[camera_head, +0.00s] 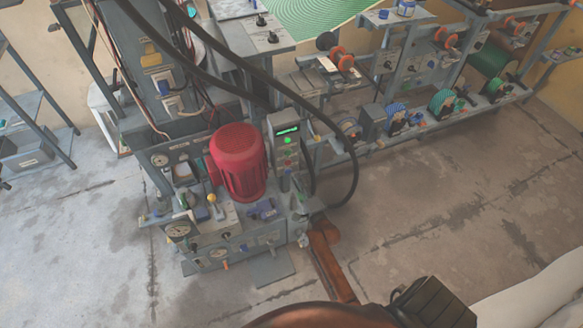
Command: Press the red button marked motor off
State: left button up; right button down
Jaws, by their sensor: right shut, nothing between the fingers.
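A grey control box (278,124) with a lit green display stands on the machine beside the red motor (239,165). A small green button (288,140) shows under the display. The box's lower controls are too small to read, and I cannot make out a label saying motor off or pick out its red button. My right gripper (402,293) is dark, shut and empty at the bottom edge, low and to the right of the machine and well apart from the box. Its fingertips are hard to make out. My left gripper is not in view.
A thick black hose (353,170) loops right of the control box. Gauges and valves crowd the machine's front (178,230). A long bench (420,122) with reels runs at the back right. A grey rack (45,130) stands at the left. The concrete floor (450,200) at right is clear.

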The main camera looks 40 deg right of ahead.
aim_at(289, 159)
jog(key=b+x, duration=0.1)
jog(key=x, duration=0.4)
jog(key=shift+w+d+f, duration=0.1)
jog(key=shift+w, duration=0.25)
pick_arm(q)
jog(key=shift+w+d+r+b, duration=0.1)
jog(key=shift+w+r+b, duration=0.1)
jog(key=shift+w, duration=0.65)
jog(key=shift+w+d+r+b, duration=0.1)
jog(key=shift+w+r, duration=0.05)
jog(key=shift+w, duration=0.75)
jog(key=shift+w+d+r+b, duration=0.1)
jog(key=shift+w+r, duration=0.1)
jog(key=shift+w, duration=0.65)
pick_arm(e)
jog(key=shift+w+d, duration=0.15)
jog(key=shift+w, duration=0.4)
